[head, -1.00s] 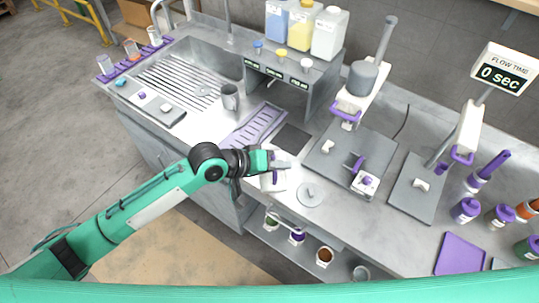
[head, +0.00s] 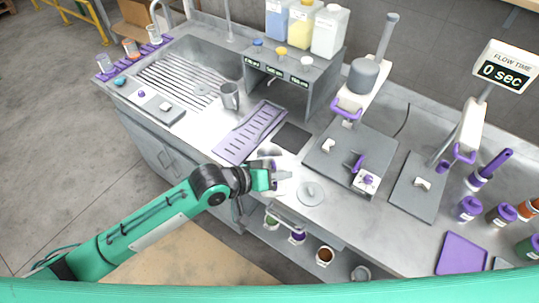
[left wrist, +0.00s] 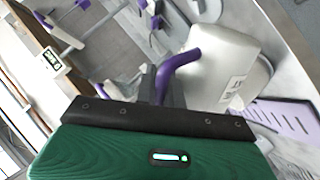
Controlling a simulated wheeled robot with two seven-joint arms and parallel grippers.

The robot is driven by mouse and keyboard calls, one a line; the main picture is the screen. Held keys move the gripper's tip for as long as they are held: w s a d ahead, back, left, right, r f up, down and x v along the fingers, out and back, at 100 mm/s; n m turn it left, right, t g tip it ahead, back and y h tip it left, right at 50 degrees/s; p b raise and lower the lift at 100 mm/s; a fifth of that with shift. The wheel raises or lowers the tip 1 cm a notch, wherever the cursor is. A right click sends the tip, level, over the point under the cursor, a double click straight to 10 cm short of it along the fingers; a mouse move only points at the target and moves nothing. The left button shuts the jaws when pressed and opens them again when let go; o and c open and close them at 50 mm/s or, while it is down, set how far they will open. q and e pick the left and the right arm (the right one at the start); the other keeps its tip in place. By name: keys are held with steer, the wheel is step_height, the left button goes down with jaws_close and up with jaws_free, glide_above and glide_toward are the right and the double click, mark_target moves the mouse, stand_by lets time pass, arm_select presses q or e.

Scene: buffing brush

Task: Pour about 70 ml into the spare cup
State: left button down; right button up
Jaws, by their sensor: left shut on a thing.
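My left gripper (head: 268,177) is at the front edge of the bench. In the left wrist view its fingers (left wrist: 165,82) are shut on the purple handle (left wrist: 178,65) of a pale, labelled jug (left wrist: 226,65). In the head view the jug (head: 284,184) is largely hidden behind the gripper; I cannot tell whether it touches the bench. Which vessel is the spare cup I cannot tell: a grey metal mug (head: 230,97) stands by the sink, and a clear cup (head: 361,273) is on the lower shelf. My right gripper is out of view.
A round grey lid-like disc (head: 311,194) lies just right of the jug. A purple slotted mat (head: 250,132) lies behind the gripper. A grey stand (head: 345,157) is to the right. Several small cups stand on a purple strip (head: 105,75) at the far left.

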mark_target(280, 191)
arm_select(q)
steer(key=shift+s+f+t, duration=0.2)
steer(key=shift+f+t, duration=0.05)
steer(key=shift+t, duration=0.05)
steer(key=shift+s+d+f+m+b, duration=0.1)
steer(key=shift+s+f+m+b, duration=0.05)
steer(key=shift+f+m+b, duration=0.45)
steer(key=shift+s+f+t+b, duration=0.3)
steer(key=shift+s+f+t, duration=0.05)
steer(key=shift+f+t, duration=0.2)
steer(key=shift+s+m, duration=0.15)
steer(key=shift+m, duration=0.25)
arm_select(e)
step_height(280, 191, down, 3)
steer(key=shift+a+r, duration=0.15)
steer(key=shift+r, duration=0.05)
arm_select(q)
steer(key=shift+f, duration=0.1)
